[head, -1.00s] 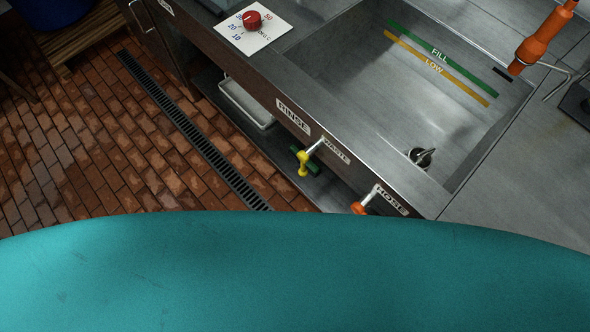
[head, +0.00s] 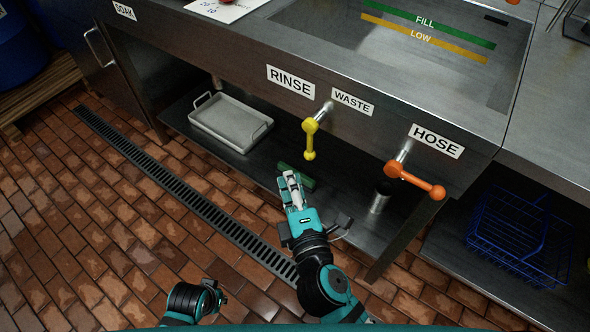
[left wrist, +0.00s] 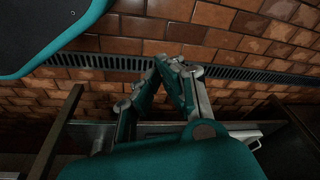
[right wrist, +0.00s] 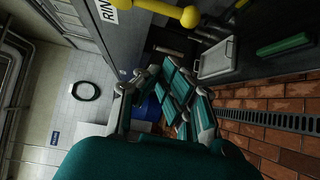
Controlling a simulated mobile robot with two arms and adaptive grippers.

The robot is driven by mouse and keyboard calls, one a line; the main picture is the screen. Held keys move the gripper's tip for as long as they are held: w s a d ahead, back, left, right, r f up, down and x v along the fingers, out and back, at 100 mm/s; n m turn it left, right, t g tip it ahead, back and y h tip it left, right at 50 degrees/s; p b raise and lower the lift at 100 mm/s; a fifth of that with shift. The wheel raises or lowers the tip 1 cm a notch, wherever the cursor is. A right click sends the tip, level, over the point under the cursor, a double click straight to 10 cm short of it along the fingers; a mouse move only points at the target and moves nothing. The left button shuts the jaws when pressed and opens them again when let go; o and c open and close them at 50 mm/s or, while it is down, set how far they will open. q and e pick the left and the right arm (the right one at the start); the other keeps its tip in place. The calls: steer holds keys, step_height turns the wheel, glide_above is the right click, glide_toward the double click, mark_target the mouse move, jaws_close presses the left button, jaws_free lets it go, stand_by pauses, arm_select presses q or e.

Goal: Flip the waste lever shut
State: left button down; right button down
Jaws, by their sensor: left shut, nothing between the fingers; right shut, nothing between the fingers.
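The yellow waste lever (head: 309,140) hangs downward from its short pipe on the sink front, beside the WASTE label (head: 353,102). Its yellow handle (right wrist: 165,11) also crosses the top of the right wrist view. My right gripper (head: 290,178) is shut and empty, below and slightly left of the lever in the head view, apart from it. Its fingers also show in the right wrist view (right wrist: 178,90). My left gripper (left wrist: 176,68) is shut and empty over the brick floor in the left wrist view; only part of the left arm shows in the head view.
The orange hose lever (head: 414,180) sticks out to the right. A grey tray (head: 230,121) and a green bar (head: 296,174) are on the lower shelf. A blue wire basket (head: 520,238) is at right. The brick floor with a drain grate (head: 185,185) is open at left.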

mark_target(310, 141)
arm_select(q)
steer(key=shift+r, duration=0.15)
arm_select(e)
steer(key=shift+s+r, duration=0.1)
steer(key=shift+r, duration=0.5)
arm_select(q)
steer(key=shift+s+a+f+p, duration=0.1)
steer(key=shift+s+f+p, duration=0.1)
steer(key=shift+f, duration=0.35)
steer(key=shift+s+f+p, duration=0.1)
steer(key=shift+f+p, duration=0.05)
steer(key=shift+f, duration=0.4)
arm_select(e)
steer(key=w+d, duration=0.1)
steer(key=w, duration=0.7)
steer(key=shift+d+f, duration=0.15)
arm_select(q)
steer(key=shift+w+r, duration=0.2)
steer(key=shift+w, duration=0.1)
arm_select(e)
steer(key=shift+d, duration=0.1)
arm_select(q)
steer(key=shift+s+f, duration=0.3)
steer(key=shift+f, duration=0.2)
arm_select(e)
steer(key=shift+s+d, duration=0.1)
